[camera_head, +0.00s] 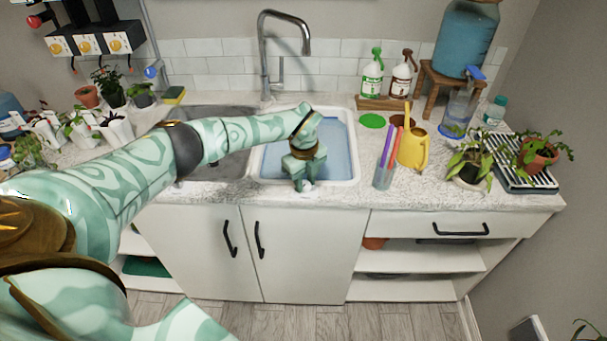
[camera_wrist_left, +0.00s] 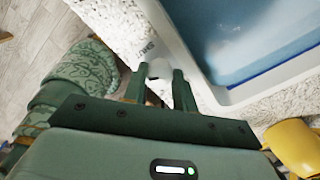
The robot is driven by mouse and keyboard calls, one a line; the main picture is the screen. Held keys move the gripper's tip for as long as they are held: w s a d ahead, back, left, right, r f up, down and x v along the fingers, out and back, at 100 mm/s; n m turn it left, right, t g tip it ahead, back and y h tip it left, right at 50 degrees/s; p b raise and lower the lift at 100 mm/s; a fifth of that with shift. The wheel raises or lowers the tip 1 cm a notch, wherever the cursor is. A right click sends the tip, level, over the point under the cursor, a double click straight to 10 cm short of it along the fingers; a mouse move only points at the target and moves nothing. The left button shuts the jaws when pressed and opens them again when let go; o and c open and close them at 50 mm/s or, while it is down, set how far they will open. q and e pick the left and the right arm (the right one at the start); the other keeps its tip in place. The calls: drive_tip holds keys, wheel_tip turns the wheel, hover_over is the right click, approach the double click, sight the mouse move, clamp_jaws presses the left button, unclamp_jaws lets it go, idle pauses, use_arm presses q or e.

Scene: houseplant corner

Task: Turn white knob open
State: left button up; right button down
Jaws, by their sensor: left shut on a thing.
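The white knob (camera_head: 307,186) sits at the front rim of the sink basin, by the counter's front edge. My left gripper (camera_head: 299,181) reaches down over it from the basin side and partly hides it. In the left wrist view the knob (camera_wrist_left: 160,68) shows white between the two fingers of my left gripper (camera_wrist_left: 160,75). The gripper is shut on it. How far the knob is turned cannot be told. My right gripper is not in view.
The white basin (camera_head: 351,150) holds blue water. A tall faucet (camera_head: 264,60) stands behind it. Cabinet doors (camera_head: 300,255) are below.

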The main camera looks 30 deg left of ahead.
sight(304, 185)
use_arm(q)
drive_tip(key=shift+w+r+n+p, duration=0.15)
drive_tip(key=shift+n+p, duration=1.3)
drive_tip(key=shift+n, duration=0.75)
drive_tip(key=o, duration=1)
drive_tip(key=shift+c, duration=0.2)
wheel_tip(304, 185, up, 16)
drive_tip(key=p, duration=0.3)
drive_tip(key=shift+s, duration=0.35)
